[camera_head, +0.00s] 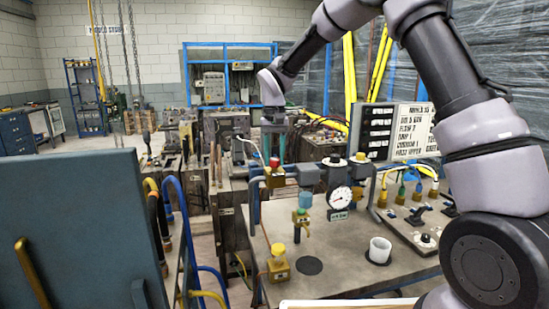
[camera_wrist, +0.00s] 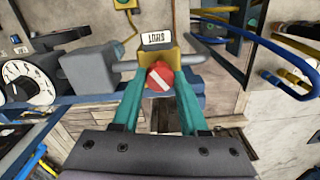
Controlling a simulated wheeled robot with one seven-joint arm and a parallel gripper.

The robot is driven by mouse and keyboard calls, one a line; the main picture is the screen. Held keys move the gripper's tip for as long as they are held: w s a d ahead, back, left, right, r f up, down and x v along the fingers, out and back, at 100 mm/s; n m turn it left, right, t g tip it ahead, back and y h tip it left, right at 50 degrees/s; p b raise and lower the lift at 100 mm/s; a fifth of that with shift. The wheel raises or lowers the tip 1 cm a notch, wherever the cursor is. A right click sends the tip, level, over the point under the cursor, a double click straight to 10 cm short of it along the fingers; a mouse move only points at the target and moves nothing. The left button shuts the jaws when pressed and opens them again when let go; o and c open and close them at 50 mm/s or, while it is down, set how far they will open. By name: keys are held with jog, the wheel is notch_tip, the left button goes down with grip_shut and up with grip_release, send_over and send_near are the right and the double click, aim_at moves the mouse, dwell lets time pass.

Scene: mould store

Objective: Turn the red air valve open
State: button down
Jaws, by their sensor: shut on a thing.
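The red air valve knob (camera_wrist: 160,77) shows in the wrist view, round with a white stripe, on a yellow valve body (camera_wrist: 176,59) set in a grey pipe. A small label above it reads "SHUT", upside down in this view. My gripper (camera_wrist: 158,85) has its two teal fingers closed in on both sides of the red knob. In the head view the red knob (camera_head: 274,162) sits on its yellow body at the left end of the pipe, below my gripper (camera_head: 273,150), which points down over it.
Blue hoses (camera_wrist: 262,45) run nearby.

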aim_at(275, 159)
jog(key=n, duration=0.5)
jog(key=shift+n, duration=0.3)
jog(key=n, duration=0.5)
jog(key=shift+n, duration=0.4)
jog(key=shift+c, duration=2.2)
grip_release()
jog(key=shift+r, duration=0.1)
notch_tip(275, 159, up, 11)
